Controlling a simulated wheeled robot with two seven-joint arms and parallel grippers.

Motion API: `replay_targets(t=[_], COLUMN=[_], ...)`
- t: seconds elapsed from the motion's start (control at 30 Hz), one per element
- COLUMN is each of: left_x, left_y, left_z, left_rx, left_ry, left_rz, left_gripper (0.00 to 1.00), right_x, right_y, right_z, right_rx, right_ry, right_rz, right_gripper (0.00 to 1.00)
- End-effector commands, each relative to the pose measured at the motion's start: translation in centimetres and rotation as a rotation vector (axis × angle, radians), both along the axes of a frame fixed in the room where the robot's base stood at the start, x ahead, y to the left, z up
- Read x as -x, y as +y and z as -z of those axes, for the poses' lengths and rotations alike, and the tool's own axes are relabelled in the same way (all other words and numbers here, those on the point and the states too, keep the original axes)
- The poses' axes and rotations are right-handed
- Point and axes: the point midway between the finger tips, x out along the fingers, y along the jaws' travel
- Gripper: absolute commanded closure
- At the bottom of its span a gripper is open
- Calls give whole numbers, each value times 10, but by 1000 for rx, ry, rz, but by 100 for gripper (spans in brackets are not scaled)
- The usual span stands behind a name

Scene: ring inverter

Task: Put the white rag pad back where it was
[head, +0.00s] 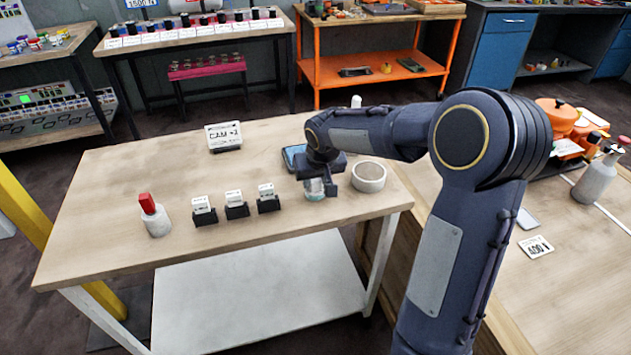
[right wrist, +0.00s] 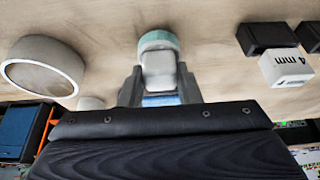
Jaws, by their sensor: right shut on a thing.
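My right gripper (head: 318,186) is low over the wooden table, between the row of small cards and a white ring-shaped dish. In the right wrist view my right gripper (right wrist: 160,84) is shut on a small white block with rounded corners, which looks like the white rag pad (right wrist: 159,66). A round teal-and-white piece (right wrist: 158,40) is right at the pad's far end; it also shows under the gripper in the head view (head: 315,196). I cannot tell whether the two touch. A blue tray (head: 291,156) lies behind the gripper, partly hidden by my wrist. My left gripper is not in view.
The white ring dish (head: 368,177) stands close on the right. Several black holders with white cards (head: 237,205) and a red-capped bottle (head: 155,217) stand to the left. A "CAM" sign (head: 224,136) stands at the back. The table's left part (head: 120,180) is clear.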

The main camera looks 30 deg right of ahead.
Motion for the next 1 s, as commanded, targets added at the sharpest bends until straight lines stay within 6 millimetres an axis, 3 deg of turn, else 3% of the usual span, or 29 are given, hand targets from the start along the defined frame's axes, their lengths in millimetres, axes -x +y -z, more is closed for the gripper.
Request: replay_targets(t=[0.27,0.3,0.43,0.77,1.0], left_x=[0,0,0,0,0], left_y=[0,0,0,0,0], left_z=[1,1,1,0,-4], left_rx=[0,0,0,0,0], left_ry=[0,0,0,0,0], left_rz=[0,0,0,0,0], left_gripper=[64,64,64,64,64], right_x=[1,1,1,1,14], right_y=[0,0,0,1,4], right_z=[7,7,7,3,-32], right_rx=[-1,-1,-1,-1,-1], right_ry=[1,2,2,-1,-6], right_rz=[1,1,1,1,0], right_gripper=[88,66,48,48,48])
